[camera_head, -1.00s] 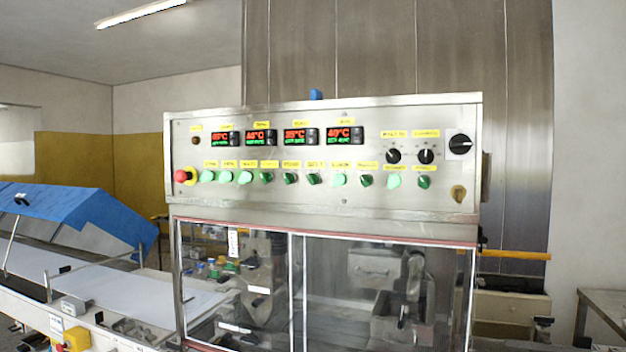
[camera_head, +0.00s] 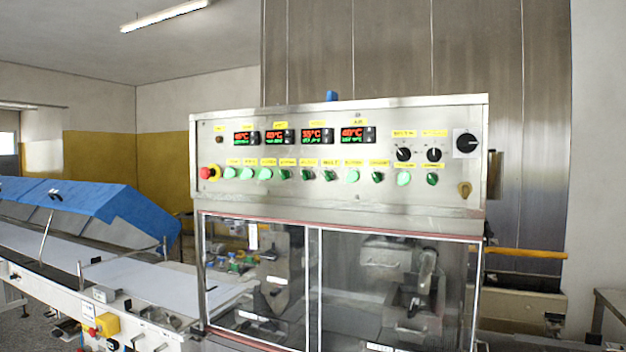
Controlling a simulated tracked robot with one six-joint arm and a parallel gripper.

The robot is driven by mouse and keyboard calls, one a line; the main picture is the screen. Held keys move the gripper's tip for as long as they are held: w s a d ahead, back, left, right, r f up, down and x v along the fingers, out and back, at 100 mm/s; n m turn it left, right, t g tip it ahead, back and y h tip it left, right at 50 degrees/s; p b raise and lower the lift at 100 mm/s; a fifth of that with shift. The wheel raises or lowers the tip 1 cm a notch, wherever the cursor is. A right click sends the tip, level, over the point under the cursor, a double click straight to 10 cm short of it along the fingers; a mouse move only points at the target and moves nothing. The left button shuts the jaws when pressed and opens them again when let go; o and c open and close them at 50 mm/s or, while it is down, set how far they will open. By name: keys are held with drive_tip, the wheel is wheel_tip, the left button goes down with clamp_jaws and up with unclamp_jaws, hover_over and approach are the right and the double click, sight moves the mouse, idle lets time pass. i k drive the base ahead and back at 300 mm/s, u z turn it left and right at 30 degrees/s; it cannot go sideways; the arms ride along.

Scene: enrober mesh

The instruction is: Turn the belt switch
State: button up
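The control panel (camera_head: 330,201) is a wide steel box facing me in the middle of the view. A lower row holds several green switches and round green buttons under yellow labels, among them a green switch (camera_head: 329,175) right of centre and another (camera_head: 432,179) at the right end. Two black knobs (camera_head: 403,154) and (camera_head: 434,155) sit above at the right. The yellow label text is too blurred for me to tell surely which switch is the belt switch. My gripper is not in view.
A red emergency button (camera_head: 205,174) is at the panel's left end. A large black rotary switch (camera_head: 466,143) is at its upper right. Glazed doors (camera_head: 262,280) are below. A white conveyor belt (camera_head: 135,283) with blue covers (camera_head: 85,197) runs at left.

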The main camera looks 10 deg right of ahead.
sight(329, 175)
drive_tip(key=u, duration=0.4)
drive_tip(key=k, duration=0.5)
drive_tip(key=u, duration=0.9)
drive_tip(key=k, duration=0.75)
drive_tip(key=u, duration=0.35)
drive_tip(key=i, duration=0.4)
drive_tip(key=z, duration=0.55)
drive_tip(key=i, duration=1.6)
drive_tip(key=u, duration=0.1)
